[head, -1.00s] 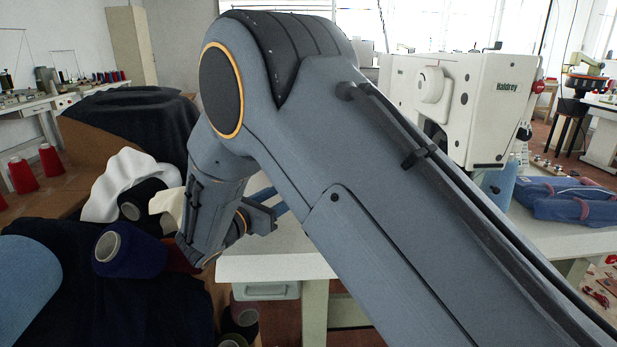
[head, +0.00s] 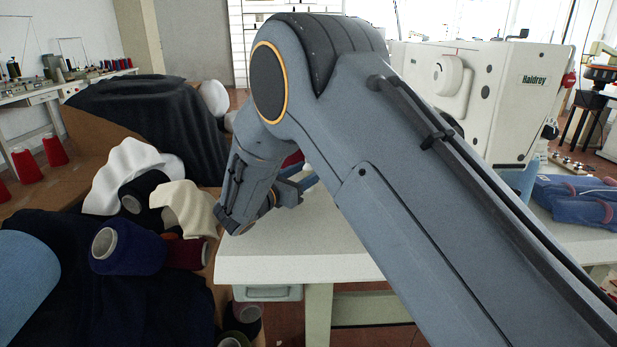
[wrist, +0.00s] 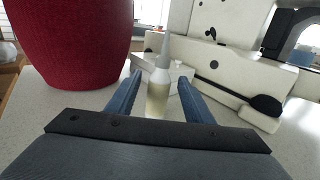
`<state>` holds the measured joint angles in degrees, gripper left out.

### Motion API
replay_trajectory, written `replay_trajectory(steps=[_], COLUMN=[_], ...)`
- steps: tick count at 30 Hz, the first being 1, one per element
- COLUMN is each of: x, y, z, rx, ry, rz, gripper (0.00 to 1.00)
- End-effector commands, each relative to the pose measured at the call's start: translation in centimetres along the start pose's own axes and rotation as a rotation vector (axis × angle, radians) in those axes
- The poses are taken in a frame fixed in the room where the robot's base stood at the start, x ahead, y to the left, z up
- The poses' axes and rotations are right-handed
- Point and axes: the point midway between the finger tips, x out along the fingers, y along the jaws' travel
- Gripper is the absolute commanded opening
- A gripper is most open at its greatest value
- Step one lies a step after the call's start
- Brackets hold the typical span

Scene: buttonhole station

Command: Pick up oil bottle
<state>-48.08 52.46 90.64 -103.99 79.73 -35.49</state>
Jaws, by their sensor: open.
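The oil bottle (wrist: 157,92) shows in the wrist view. It is a small translucent bottle with pale yellowish contents and a grey pointed nozzle, standing upright on the white table (wrist: 50,108). My gripper (wrist: 158,80) is open, and its two blue fingers point forward on either side of the bottle as seen from the wrist. I cannot tell how deep the bottle sits between them. In the head view my gripper (head: 305,187) is partly hidden behind my arm, over the table's left part. The bottle is hidden there.
A large red thread cone (wrist: 72,40) stands close on the left in the wrist view. The white sewing machine (wrist: 215,60) is behind and right of the bottle. In the head view, folded blue denim (head: 580,198) lies on the right and spools and cloth (head: 130,250) lie left.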

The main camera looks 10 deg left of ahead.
Motion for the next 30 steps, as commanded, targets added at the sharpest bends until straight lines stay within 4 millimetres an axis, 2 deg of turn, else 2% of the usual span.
replay_trajectory(steps=[3, 9, 16, 18, 26, 30], x=[0.8, 0.8, 0.8, 0.8, 0.8, 0.8], y=[0.1, 0.1, 0.1, 0.1, 0.1, 0.1], z=[0.0, 0.0, 0.0, 0.0, 0.4, 2.4], rx=[0.0, 0.0, 0.0, 0.0, 0.001, 0.004], ry=[0.0, 0.0, 0.0, 0.0, -0.001, -0.001], rz=[0.003, 0.004, 0.003, 0.003, 0.003, 0.003], gripper=[0.47, 0.46, 0.07, 0.0, 0.0, 0.0])
